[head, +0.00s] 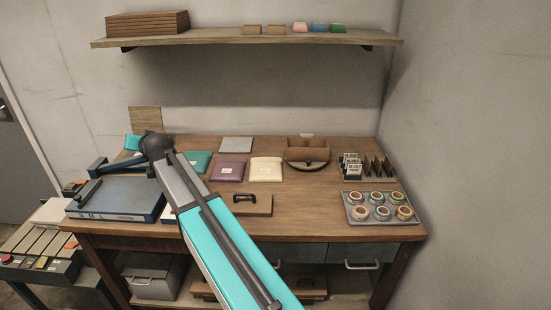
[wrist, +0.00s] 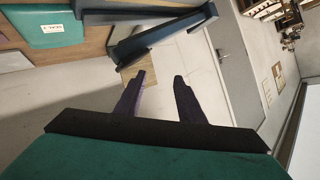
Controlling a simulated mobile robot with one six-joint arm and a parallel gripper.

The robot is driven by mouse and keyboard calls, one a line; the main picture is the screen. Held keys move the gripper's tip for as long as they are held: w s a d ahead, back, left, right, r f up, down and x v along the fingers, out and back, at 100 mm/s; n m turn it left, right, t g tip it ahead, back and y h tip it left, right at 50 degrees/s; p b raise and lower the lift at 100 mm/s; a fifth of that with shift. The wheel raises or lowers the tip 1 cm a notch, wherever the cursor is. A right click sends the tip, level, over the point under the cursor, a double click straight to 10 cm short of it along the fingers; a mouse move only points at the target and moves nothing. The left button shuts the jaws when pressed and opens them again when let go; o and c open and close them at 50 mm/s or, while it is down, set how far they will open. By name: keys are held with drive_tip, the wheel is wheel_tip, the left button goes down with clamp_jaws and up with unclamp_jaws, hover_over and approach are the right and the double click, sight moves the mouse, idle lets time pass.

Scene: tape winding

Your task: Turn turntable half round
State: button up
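A low round brown piece (head: 307,156) with a dark rim stands at the back of the table, right of centre; it may be the turntable. A brown block-like part sits on it. My gripper (wrist: 160,78) is open and empty in the wrist view, its two dark fingers apart. In the head view my arm reaches up and left, to the back left of the table, well away from the round piece; the fingers cannot be made out there. The round piece is not in the wrist view.
A blue case (head: 118,198) with a bar above it lies at the left. Teal, purple (head: 230,170) and cream packets (head: 266,169) lie mid-table. A tray of round pots (head: 351,219) and a card rack (head: 352,167) stand at the right. A shelf (head: 220,39) hangs above.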

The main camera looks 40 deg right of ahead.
drive_tip(key=s+d+f+g+h, duration=0.1)
drive_tip(key=s+d+g+h, duration=0.15)
drive_tip(key=d, duration=1.55)
drive_tip(key=n+g+p, duration=0.2)
drive_tip(key=g, duration=0.5)
hover_over(308, 161)
drive_tip(key=s+a, duration=0.2)
drive_tip(key=s, duration=0.4)
drive_tip(key=shift+d+f+y, duration=0.1)
drive_tip(key=shift+d+y, duration=0.1)
drive_tip(key=shift+y, duration=0.05)
drive_tip(key=shift+f, duration=0.1)
drive_tip(key=shift+t, duration=0.25)
drive_tip(key=shift+p+x, duration=1.45)
drive_tip(key=shift+x, duration=5.35)
